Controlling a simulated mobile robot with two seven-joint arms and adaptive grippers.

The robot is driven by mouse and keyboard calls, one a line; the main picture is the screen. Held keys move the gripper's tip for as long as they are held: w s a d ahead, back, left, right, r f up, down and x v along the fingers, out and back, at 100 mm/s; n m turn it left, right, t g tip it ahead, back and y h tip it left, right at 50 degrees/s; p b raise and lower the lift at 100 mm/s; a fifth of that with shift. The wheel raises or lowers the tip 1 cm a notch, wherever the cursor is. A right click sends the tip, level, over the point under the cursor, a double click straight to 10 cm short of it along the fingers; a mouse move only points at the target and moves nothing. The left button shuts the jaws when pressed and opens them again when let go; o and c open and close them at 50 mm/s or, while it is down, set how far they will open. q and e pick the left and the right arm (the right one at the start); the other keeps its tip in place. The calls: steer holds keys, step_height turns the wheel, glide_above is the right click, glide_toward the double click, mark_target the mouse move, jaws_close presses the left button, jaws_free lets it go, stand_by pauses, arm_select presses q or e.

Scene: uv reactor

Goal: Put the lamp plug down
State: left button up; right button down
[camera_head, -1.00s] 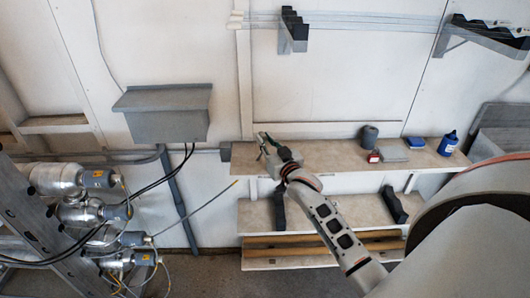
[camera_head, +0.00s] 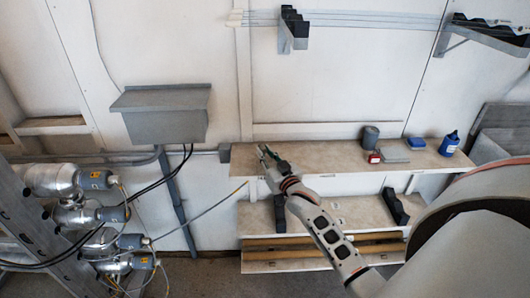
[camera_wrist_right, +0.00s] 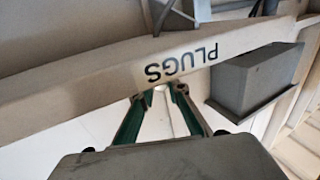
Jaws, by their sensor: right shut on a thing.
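My right gripper (camera_head: 264,150) is at the left end of the upper wall shelf (camera_head: 330,156). In the right wrist view its two green-sided fingers (camera_wrist_right: 157,94) reach toward a pale board edge marked PLUGS (camera_wrist_right: 180,65). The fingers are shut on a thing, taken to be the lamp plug. The plug is too small and too hidden by the fingers to make out. I cannot tell whether it touches the shelf. My left gripper is not in view.
A grey wall box (camera_head: 165,113) hangs left of the shelf. A grey cup (camera_head: 370,135), a red item (camera_head: 374,157) and a blue bottle (camera_head: 449,143) stand on the shelf's right half. A lower shelf (camera_head: 340,215) is below. Lamp ends with cables (camera_head: 125,215) stand at left.

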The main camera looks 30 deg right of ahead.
steer(key=c, duration=2)
jaws_free()
steer(key=shift+f, duration=0.1)
steer(key=shift+o, duration=0.2)
steer(key=shift+r, duration=0.75)
steer(key=s+a+p, duration=0.1)
steer(key=s+a, duration=0.1)
steer(key=s, duration=1)
steer(key=s+a+f+n+g+y, duration=0.5)
steer(key=s+a+f+n+g, duration=0.1)
steer(key=s+a+f, duration=1.5)
steer(key=shift+s+a+f+g, duration=0.2)
steer(key=shift+s+f+g, duration=0.4)
